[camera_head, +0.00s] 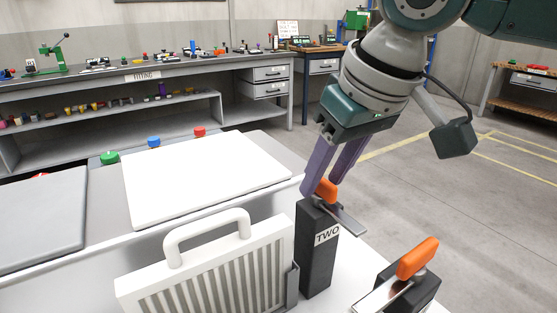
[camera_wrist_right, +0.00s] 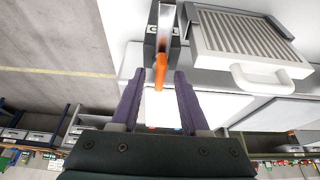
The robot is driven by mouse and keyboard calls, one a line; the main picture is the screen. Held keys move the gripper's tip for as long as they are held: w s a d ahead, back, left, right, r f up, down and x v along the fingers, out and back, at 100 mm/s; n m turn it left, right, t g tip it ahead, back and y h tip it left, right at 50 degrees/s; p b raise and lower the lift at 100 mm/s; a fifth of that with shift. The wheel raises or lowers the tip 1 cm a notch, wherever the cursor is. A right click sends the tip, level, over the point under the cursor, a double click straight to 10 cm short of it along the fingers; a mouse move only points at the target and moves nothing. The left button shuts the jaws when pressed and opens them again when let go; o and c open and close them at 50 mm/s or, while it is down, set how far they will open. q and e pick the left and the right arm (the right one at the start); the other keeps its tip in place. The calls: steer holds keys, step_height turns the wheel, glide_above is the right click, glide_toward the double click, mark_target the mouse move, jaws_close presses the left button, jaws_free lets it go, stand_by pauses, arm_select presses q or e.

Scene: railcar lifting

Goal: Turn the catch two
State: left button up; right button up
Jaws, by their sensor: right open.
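Catch two is a dark post (camera_head: 318,262) labelled TWO, with an orange handle (camera_head: 326,190) and a metal bar on top. My right gripper (camera_head: 319,188) is at this handle, its purple fingers pointing down. In the right wrist view, the orange handle (camera_wrist_right: 161,72) lies between the two spread fingertips (camera_wrist_right: 160,76), with gaps visible, so the gripper is open around it. The metal bar (camera_head: 348,221) points to the lower right in the head view. A white slatted panel with a handle (camera_head: 210,262) stands beside the post. My left gripper is not in view.
A second dark post with an orange handle (camera_head: 418,258) stands at the lower right. A white flat lid (camera_head: 205,175) lies left of the gripper. Green, blue and red knobs (camera_head: 154,141) stand behind it. A workbench (camera_head: 130,84) runs along the back wall. Open floor lies to the right.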

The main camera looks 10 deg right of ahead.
steer(key=shift+f, duration=0.2)
steer(key=shift+c, duration=0.3)
jaws_close()
stand_by(1.0)
